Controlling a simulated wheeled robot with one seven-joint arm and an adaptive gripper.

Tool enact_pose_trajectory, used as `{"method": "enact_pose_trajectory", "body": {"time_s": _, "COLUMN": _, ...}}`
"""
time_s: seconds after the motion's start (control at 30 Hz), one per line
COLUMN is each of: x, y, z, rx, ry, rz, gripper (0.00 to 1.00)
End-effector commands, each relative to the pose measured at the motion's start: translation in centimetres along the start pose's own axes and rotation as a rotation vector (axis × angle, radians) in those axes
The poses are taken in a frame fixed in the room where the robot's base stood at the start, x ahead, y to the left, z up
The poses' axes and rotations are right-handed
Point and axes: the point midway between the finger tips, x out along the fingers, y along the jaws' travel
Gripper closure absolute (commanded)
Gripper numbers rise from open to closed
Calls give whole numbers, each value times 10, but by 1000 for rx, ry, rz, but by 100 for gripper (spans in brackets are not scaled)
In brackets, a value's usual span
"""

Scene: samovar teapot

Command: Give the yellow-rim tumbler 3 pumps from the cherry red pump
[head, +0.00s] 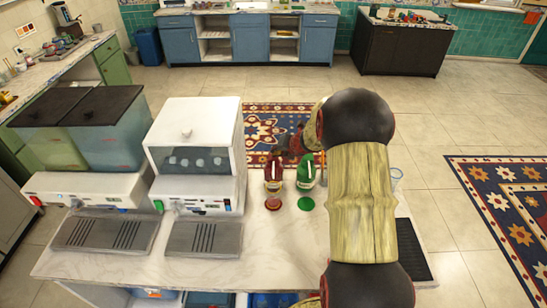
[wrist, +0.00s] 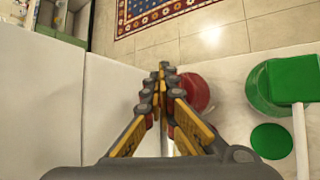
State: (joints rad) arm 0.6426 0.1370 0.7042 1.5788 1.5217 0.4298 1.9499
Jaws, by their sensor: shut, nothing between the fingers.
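The cherry red pump (head: 272,178) stands on the white counter, with a red disc (head: 272,203) in front of it. In the wrist view its red round top (wrist: 197,92) is partly hidden behind my fingers. My gripper (wrist: 162,72) is shut and empty, over the left side of the red pump. In the head view my gripper (head: 281,153) is just above and behind the pump head; I cannot tell whether they touch. I cannot make out the yellow-rim tumbler. My arm hides much of the counter's right part.
A green pump (head: 305,172) stands close to the right of the red one, with a green disc (head: 306,203) in front. A white machine (head: 193,150) stands to the left. A clear glass with a bluish rim (head: 397,174) shows right of my arm. The front counter is clear.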

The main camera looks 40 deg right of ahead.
Motion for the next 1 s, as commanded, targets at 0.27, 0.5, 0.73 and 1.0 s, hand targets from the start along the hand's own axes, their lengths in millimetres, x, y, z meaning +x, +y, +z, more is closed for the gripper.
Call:
{"method": "enact_pose_trajectory", "body": {"time_s": 0.27, "x": 3, "y": -2, "z": -3, "rx": 0, "ry": 3, "rz": -1, "gripper": 100}}
{"method": "enact_pose_trajectory", "body": {"time_s": 0.5, "x": 5, "y": -4, "z": -5, "rx": 1, "ry": 3, "rz": -1, "gripper": 100}}
{"method": "enact_pose_trajectory", "body": {"time_s": 0.73, "x": 7, "y": -6, "z": -7, "rx": 1, "ry": 4, "rz": -1, "gripper": 100}}
{"method": "enact_pose_trajectory", "body": {"time_s": 1.0, "x": 9, "y": -7, "z": -9, "rx": 1, "ry": 5, "rz": -2, "gripper": 100}}
